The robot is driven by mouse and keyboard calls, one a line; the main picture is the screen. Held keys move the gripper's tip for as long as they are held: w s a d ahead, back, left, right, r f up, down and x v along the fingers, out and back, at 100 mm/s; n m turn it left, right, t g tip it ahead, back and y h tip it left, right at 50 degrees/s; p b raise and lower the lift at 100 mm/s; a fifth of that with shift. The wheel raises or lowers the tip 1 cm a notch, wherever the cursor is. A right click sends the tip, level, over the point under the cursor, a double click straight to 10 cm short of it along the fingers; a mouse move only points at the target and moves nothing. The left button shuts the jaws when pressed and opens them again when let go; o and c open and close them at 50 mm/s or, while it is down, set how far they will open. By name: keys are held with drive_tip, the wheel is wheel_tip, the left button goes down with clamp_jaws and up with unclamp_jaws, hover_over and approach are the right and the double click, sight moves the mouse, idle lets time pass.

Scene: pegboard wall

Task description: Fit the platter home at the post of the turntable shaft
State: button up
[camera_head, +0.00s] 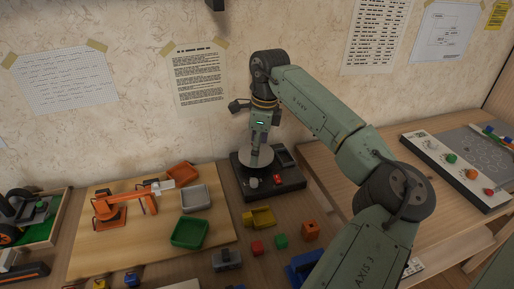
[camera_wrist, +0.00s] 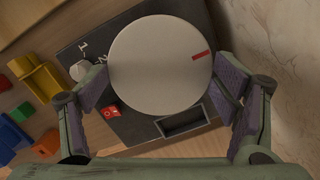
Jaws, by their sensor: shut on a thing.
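The platter is a pale grey disc (camera_wrist: 158,65) with a red mark near its right edge in the wrist view. It also shows as a pale disc (camera_head: 257,158) in the head view. My gripper (camera_wrist: 160,90) is shut on the platter, one finger pad at each side of its rim. In the head view my gripper (camera_head: 260,140) points down over the dark turntable base (camera_head: 290,183). The platter is over this base, which also shows in the wrist view (camera_wrist: 140,127). The shaft post is hidden under the platter, so I cannot tell whether the platter is seated.
The base carries a red switch (camera_wrist: 110,112), a pale knob (camera_wrist: 79,70) and a recessed slot (camera_wrist: 183,121). A yellow bin (camera_head: 260,216) and small blocks lie in front. A wooden board (camera_head: 115,240) with trays is at left. The wall is close behind.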

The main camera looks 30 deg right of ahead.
drive_tip(key=shift+f+b, duration=0.5)
drive_tip(key=shift+f, duration=0.25)
idle(0.8)
drive_tip(key=o, duration=1.3)
drive_tip(key=shift+o, duration=0.2)
drive_tip(key=shift+r+p, duration=2.3)
drive_tip(key=shift+r, duration=1.2)
